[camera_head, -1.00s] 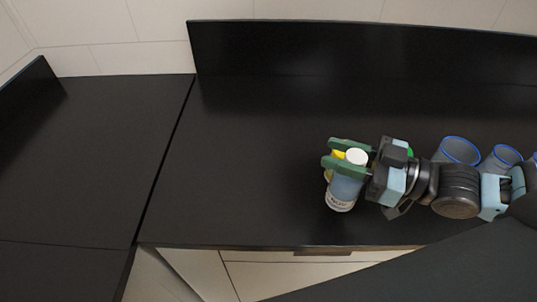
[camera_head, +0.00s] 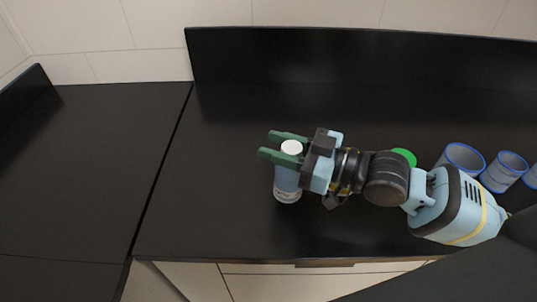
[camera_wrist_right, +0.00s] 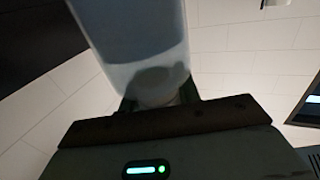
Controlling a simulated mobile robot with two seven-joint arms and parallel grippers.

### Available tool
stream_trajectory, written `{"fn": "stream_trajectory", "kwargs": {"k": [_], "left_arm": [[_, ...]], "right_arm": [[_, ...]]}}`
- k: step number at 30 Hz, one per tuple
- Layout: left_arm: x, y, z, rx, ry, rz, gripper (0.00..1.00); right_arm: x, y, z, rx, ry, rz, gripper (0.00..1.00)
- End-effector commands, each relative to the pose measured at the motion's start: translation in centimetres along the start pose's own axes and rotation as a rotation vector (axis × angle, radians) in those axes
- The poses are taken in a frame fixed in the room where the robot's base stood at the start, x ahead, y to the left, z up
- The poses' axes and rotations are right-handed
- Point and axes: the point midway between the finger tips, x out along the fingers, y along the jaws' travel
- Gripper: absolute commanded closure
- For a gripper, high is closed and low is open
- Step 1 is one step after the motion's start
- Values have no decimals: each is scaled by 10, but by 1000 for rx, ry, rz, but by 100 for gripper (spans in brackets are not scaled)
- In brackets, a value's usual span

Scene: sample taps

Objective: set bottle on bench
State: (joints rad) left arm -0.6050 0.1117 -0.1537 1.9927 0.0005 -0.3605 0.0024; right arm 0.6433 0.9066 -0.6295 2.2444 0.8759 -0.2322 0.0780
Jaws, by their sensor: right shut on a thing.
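The bottle (camera_head: 287,182) is pale blue and translucent, with a white cap (camera_head: 291,147) and a label low on its side. It looks upright over the black bench (camera_head: 220,210). My right gripper (camera_head: 279,146) comes from the right, its green fingers closed on either side of the bottle's upper part just below the cap. I cannot tell whether the bottle's base touches the bench. In the right wrist view the bottle (camera_wrist_right: 140,50) fills the upper middle, held between the fingers. My left gripper is not in view.
Several blue-rimmed grey cups (camera_head: 463,160) stand at the right, behind my right arm. A green round thing (camera_head: 404,157) shows partly behind that arm. A raised black backboard (camera_head: 300,60) runs along the back. The bench left of the bottle is clear.

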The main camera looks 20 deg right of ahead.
Motion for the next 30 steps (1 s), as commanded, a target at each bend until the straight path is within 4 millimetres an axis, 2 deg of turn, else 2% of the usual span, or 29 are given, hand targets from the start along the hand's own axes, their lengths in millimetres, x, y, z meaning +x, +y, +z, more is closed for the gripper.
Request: {"fn": "stream_trajectory", "kwargs": {"k": [3, 14, 21, 30], "left_arm": [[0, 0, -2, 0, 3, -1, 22], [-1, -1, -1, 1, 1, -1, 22], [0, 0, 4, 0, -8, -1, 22], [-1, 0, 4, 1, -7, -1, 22]], "right_arm": [[11, 1, -1, 0, 5, 2, 96], [22, 2, 1, 0, 3, 1, 96], [23, 2, 35, 2, -2, 2, 96], [22, 2, 37, 0, 1, 1, 96]]}}
